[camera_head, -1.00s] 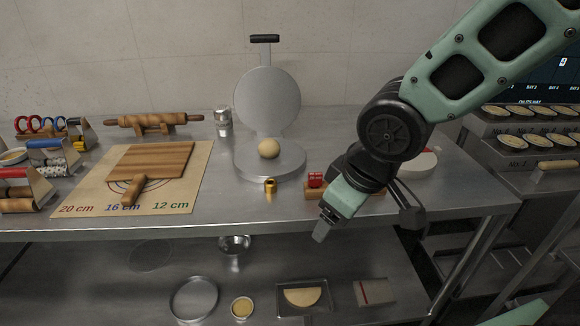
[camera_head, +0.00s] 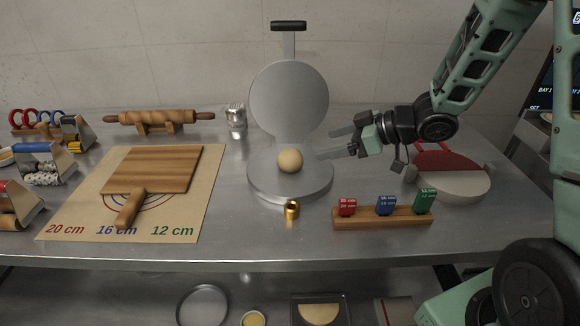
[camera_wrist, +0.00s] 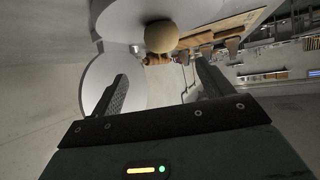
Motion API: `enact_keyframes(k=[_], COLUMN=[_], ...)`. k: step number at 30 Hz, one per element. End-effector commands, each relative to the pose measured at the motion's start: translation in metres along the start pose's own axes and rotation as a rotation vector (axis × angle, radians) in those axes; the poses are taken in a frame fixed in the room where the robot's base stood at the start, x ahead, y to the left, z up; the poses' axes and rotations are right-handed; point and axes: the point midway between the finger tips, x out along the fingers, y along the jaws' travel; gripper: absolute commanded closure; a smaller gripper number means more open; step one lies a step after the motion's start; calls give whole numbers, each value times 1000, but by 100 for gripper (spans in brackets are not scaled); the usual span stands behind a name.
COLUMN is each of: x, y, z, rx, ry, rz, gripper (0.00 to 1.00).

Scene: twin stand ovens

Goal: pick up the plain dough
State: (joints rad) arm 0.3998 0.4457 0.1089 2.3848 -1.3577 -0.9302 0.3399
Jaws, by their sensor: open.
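The plain dough (camera_head: 290,161) is a pale round ball resting on the lower plate (camera_head: 262,189) of an open metal press, in front of its raised round lid (camera_head: 289,100). My gripper (camera_head: 325,144) is open and empty, just to the right of the ball, pointing left with its fingers apart. In the wrist view, the dough (camera_wrist: 161,36) shows beyond the fingertips, between the open fingers (camera_wrist: 163,85). The gripper does not touch the dough.
A small brass weight (camera_head: 291,209) stands before the press. A wooden block (camera_head: 383,217) with red, blue and green pieces is at front right. A wooden board (camera_head: 155,168) lies on the mat at left. A metal shaker (camera_head: 236,117) stands behind.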

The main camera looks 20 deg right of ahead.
Motion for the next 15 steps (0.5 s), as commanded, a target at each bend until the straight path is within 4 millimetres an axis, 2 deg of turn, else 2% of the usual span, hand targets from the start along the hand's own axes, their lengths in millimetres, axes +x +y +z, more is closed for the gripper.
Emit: enact_keyframes(k=[1,6,10,15], x=[13,46,63,72], y=[-1,-2,-1,-1], z=[0,0,0,0], rx=[-1,0,-2,-2], ry=[0,0,-1,-1], rz=[-6,-4,-3,-1], gripper=[21,21,21,21])
